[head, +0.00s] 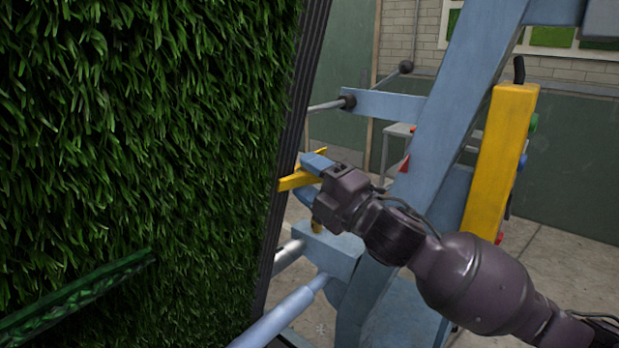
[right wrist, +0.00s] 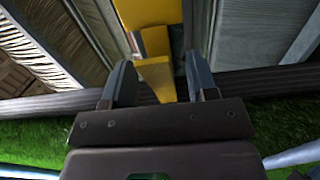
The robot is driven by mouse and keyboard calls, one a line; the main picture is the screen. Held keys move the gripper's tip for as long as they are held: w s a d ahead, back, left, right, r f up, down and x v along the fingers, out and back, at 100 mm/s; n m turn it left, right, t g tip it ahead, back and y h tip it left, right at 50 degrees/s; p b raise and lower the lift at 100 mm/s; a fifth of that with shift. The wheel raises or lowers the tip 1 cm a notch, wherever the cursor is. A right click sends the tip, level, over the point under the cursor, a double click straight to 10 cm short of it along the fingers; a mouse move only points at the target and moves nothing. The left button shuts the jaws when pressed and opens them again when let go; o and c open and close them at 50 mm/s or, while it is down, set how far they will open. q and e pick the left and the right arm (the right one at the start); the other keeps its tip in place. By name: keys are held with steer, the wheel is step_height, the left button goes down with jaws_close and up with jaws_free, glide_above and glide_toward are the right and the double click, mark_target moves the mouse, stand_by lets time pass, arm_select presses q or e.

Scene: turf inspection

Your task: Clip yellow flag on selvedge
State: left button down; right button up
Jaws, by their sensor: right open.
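The yellow flag (head: 296,181) is at the dark ribbed selvedge (head: 298,120) along the right edge of the upright green turf (head: 150,120). Its left end appears to meet the selvedge; I cannot tell whether it grips it. My right gripper (head: 311,178) is open around the flag, its blue fingers on either side. In the right wrist view, yellow parts of the flag (right wrist: 156,78) show between the spread fingers of the right gripper (right wrist: 160,82), apparently clear of both. The selvedge (right wrist: 270,82) runs across behind them. My left gripper is not in view.
A blue steel frame (head: 440,130) stands right of the turf, with a yellow control box (head: 499,160) on it. Pale rollers (head: 280,318) lie below the gripper. A dark green bar (head: 80,297) crosses the turf at lower left.

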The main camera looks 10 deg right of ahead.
steer(key=b+v, duration=0.2)
steer(key=v, duration=0.8)
steer(key=shift+s+d, duration=0.25)
steer(key=shift+s, duration=0.05)
steer(key=shift+f, duration=0.1)
steer(key=w+d+f+m+h, duration=0.1)
steer(key=d+f+m+h, duration=0.3)
steer(key=f+m, duration=0.55)
steer(key=w+d+f+m+h, duration=0.2)
steer(key=d+f+m+h, duration=0.2)
steer(key=f+m, duration=0.55)
steer(key=s+d+f+m+g+h, duration=0.1)
steer(key=s+f+m+g+h, duration=0.1)
steer(key=s+f, duration=0.8)
steer(key=s+d+f+m+g+h, duration=0.1)
steer(key=s+f+m+g+h, duration=0.2)
steer(key=s+f, duration=0.6)
step_height(320, 180, down, 7)
steer(key=shift+s+d+r+m, duration=0.1)
steer(key=shift+s+d+m, duration=0.05)
steer(key=shift+s+m, duration=0.2)
